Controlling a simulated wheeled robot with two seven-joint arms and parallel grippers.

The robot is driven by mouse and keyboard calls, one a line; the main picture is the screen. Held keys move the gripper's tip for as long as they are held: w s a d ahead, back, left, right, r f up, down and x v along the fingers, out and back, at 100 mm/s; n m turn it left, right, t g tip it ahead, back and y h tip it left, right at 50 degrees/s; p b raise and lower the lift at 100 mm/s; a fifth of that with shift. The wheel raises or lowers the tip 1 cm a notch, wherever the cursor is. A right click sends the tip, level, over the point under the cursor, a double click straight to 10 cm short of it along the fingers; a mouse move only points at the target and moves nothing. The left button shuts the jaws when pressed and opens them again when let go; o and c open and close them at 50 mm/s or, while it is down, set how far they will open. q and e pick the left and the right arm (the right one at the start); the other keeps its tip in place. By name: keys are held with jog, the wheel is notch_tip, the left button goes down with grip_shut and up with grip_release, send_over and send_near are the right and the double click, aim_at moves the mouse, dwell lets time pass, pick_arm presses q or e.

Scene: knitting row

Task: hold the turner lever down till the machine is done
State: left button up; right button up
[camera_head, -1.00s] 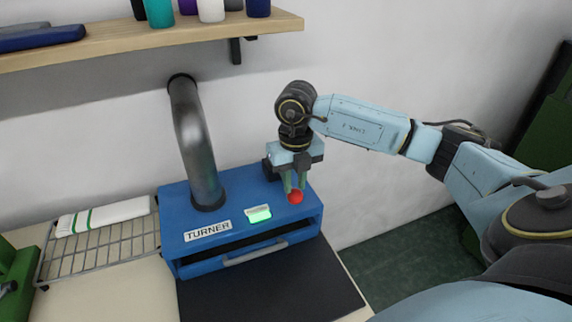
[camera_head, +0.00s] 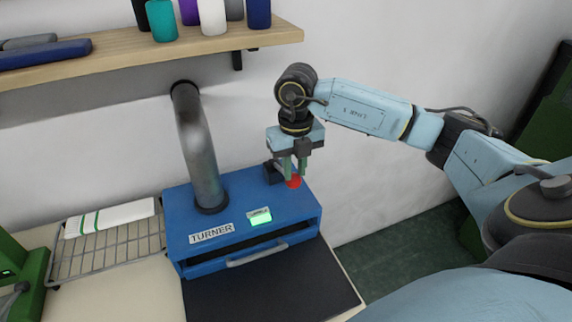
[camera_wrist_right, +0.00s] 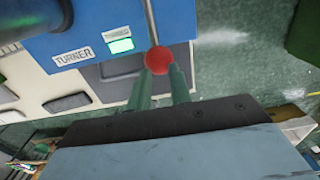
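The blue turner machine (camera_head: 202,238) stands on the table with its TURNER label (camera_head: 211,233) and a lit green window (camera_head: 260,219) on top. Its lever ends in a red knob (camera_head: 294,182) near the machine's right side. My right gripper (camera_head: 294,174) points down at the knob, its two green fingertips close around or against it. In the right wrist view the red knob (camera_wrist_right: 158,60) sits at the fingertips (camera_wrist_right: 160,82), with the thin lever rod (camera_wrist_right: 151,22) beyond. Whether the fingers are clamped on it is not clear. My left gripper is out of view.
A metal pipe (camera_head: 196,150) rises from the machine to the wall. A wire rack (camera_head: 105,254) at left carries a white cloth with green stripes (camera_head: 110,217). A dark mat (camera_head: 270,285) lies in front. A wooden shelf (camera_head: 150,47) with several coloured containers hangs above.

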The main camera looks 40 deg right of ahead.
notch_tip(320, 180, up, 7)
jog(key=p, duration=0.4)
jog(key=shift+r+p, duration=0.1)
jog(key=shift+p, duration=0.25)
dwell(0.4)
